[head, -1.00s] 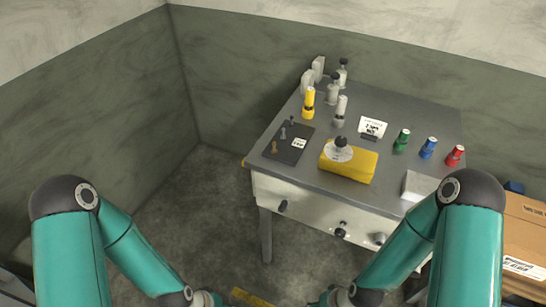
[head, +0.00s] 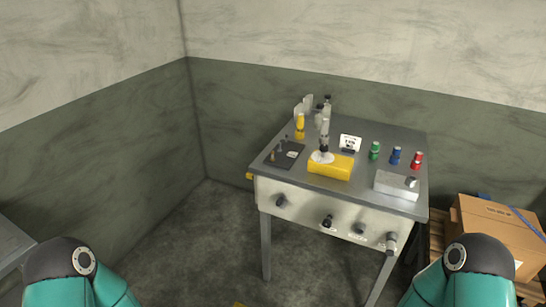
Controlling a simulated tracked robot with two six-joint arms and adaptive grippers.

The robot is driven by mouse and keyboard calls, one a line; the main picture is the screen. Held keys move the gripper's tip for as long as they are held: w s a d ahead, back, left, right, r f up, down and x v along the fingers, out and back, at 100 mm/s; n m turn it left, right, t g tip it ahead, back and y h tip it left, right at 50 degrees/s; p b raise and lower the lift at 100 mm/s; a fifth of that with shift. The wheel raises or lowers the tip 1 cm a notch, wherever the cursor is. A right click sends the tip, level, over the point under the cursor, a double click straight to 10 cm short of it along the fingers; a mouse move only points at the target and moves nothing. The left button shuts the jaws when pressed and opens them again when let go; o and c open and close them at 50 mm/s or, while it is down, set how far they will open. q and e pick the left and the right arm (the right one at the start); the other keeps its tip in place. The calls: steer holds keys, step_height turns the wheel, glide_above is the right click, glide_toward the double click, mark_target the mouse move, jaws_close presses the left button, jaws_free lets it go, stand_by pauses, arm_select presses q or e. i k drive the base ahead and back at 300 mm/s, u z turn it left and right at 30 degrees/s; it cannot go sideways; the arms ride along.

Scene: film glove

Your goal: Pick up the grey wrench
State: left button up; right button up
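I cannot make out a grey wrench in the head view. A grey-topped table (head: 374,134) stands ahead of me, with a dark tray (head: 285,154) holding small items too small to identify. A yellow block (head: 331,168) sits at the table's middle, with a grey and dark upright object (head: 324,138) at it. A light grey box (head: 397,185) lies at the right front. Only the upper parts of my two arms show at the bottom corners. Both grippers are out of view.
Green (head: 375,150), blue (head: 395,156) and red (head: 417,160) small cylinders stand on the table's right. A yellow bottle (head: 300,123) stands at its back left. A cardboard box (head: 497,232) sits on a pallet at right. The floor (head: 190,235) left of the table is clear.

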mark_target(325, 122)
steer(key=u, duration=0.35)
steer(key=i, duration=1.95)
steer(key=z, duration=0.65)
steer(key=k, duration=0.9)
steer(key=z, duration=0.05)
